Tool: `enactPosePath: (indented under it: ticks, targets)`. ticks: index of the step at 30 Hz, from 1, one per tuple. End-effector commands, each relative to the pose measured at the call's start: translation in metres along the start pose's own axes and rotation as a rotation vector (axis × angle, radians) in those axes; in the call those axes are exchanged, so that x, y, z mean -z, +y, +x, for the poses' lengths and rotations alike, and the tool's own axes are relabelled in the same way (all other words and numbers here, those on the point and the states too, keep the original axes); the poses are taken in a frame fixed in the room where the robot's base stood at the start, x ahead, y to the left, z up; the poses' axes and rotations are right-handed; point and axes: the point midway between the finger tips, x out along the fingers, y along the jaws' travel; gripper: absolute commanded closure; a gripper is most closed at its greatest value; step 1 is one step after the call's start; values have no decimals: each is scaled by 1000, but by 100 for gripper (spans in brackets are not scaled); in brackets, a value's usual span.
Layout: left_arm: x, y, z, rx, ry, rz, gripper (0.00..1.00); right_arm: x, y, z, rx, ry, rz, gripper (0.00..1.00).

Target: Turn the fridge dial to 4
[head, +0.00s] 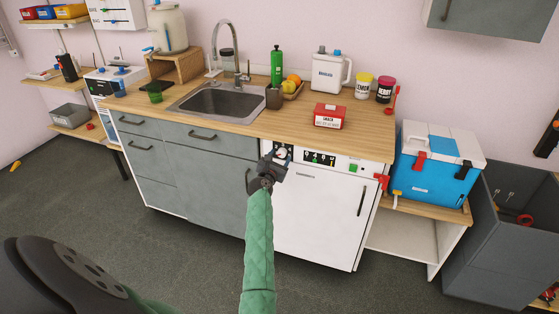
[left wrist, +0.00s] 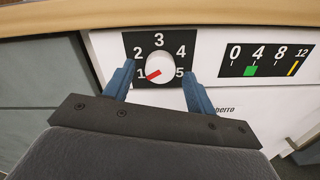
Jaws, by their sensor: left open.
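The fridge dial (left wrist: 160,66) is a round white knob on a black plate numbered 1 to 5. Its red mark points to the lower left, towards the 1. The dial sits on the white front panel of the fridge (head: 313,205); in the head view it shows small (head: 282,153) beside my gripper. My left gripper (head: 270,160) is at the panel. In the left wrist view its blue fingers (left wrist: 158,73) are open, one to each side of the dial, with gaps to the knob. Whether the tips touch the panel I cannot tell. My right gripper is not in view.
A black scale (left wrist: 265,60) marked 0 to 12 is right of the dial. The wooden worktop (head: 240,120) overhangs above, with a red box (head: 330,116) and sink (head: 222,99). A blue cooler (head: 430,180) stands right of the fridge. The floor in front is clear.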

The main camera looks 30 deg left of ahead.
Motion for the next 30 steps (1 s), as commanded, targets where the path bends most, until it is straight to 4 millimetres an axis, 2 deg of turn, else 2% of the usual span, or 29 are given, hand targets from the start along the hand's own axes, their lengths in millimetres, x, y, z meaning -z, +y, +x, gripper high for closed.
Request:
enactPosePath:
  ticks: [4,12,13,18,20,30]
  targets:
    - [0,0,6,0,0,0,44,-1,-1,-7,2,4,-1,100]
    - [0,0,7,0,0,0,44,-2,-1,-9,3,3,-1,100]
    - [0,0,7,0,0,0,46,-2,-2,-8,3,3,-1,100]
    - [0,0,6,0,0,0,79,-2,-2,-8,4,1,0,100]
    - [0,0,6,0,0,0,89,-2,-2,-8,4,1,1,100]
    - [-1,0,6,0,0,47,89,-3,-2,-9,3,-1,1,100]
